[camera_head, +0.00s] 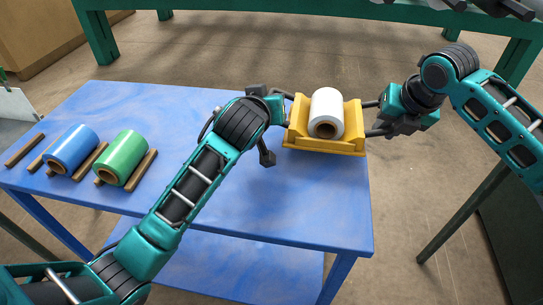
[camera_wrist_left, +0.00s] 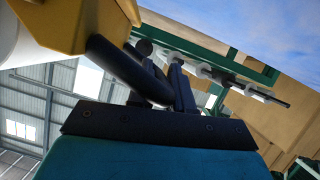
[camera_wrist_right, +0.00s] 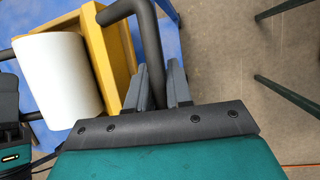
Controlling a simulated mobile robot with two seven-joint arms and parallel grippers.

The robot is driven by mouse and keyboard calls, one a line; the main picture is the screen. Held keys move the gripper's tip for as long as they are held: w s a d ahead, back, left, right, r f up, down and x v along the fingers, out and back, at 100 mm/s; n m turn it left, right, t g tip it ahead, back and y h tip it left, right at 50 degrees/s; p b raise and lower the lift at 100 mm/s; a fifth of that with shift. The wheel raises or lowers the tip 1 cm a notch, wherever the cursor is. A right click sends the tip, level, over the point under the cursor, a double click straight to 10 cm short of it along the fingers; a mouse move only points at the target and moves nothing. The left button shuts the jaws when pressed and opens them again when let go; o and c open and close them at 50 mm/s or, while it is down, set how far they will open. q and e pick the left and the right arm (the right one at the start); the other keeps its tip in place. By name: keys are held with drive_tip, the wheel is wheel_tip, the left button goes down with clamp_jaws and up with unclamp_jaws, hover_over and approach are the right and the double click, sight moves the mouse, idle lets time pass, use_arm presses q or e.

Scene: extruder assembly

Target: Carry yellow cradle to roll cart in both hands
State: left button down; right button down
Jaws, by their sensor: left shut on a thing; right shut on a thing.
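The yellow cradle (camera_head: 300,130) is at the right end of the blue table and bears a white roll (camera_head: 338,112) with a brown core. Dark bar handles stick out on both sides of it. My left gripper (camera_head: 284,110) is at its left side, shut on the left handle; the left wrist view shows the fingers at the dark bar beside the yellow cradle (camera_wrist_left: 85,20). My right gripper (camera_head: 378,118) is at its right side, shut on the right handle; the right wrist view shows the cradle (camera_wrist_right: 105,55) beyond the bar. Whether the cradle touches the table is unclear.
The blue table (camera_head: 320,210) also bears a blue roll (camera_head: 72,150) and a green roll (camera_head: 122,157) on wooden bars at left. A green-framed bench (camera_head: 300,12) stands behind. Open floor (camera_head: 430,180) lies to the right. No roll cart is recognisable.

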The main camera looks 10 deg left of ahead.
use_arm(q)
drive_tip(key=shift+f, duration=0.1)
use_arm(e)
drive_tip(key=shift+f, duration=0.15)
